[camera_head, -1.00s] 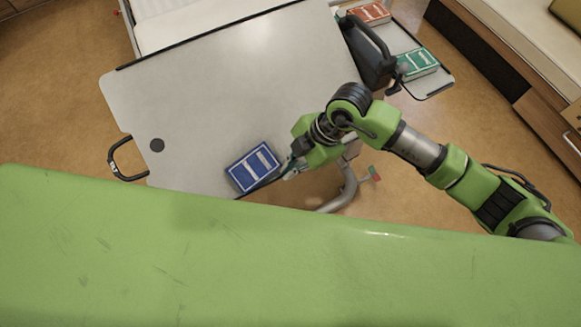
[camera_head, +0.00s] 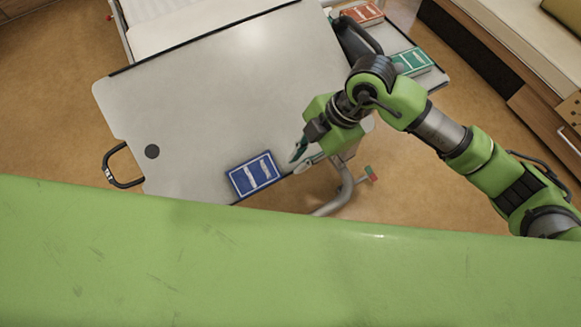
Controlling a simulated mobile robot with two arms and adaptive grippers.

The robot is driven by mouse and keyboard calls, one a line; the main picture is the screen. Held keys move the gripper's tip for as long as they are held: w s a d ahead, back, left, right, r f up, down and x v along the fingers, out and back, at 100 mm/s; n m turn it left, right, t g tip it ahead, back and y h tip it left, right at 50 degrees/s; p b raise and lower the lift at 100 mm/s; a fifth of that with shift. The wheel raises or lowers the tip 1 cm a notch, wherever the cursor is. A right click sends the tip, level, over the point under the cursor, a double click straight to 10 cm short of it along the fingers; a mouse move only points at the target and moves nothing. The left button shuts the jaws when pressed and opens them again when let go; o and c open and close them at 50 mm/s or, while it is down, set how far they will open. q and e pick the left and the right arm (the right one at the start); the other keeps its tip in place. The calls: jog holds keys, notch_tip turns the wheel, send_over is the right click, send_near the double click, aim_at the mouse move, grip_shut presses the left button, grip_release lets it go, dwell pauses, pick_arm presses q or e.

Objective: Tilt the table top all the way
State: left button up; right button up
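The overbed table's pale grey top (camera_head: 200,95) fills the middle of the view, with a dark rim along its far edge and a dark round spot near its left end. A blue book (camera_head: 252,175) lies flat on it by the near edge. I cannot tell the top's tilt angle from this steep view. My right gripper (camera_head: 298,161) is just right of the book, by the table's near right edge. Its fingers look apart, with nothing seen between them. My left gripper is not in view.
A black handle (camera_head: 121,166) sticks out at the table's left. A side tray at the right holds a red book (camera_head: 362,13) and a green book (camera_head: 411,62). A curved grey table leg (camera_head: 343,190) shows below. A bed (camera_head: 160,35) lies behind; a cabinet stands right.

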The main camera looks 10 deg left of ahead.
jog(key=v, duration=0.5)
jog(key=shift+a, duration=0.1)
dwell(0.3)
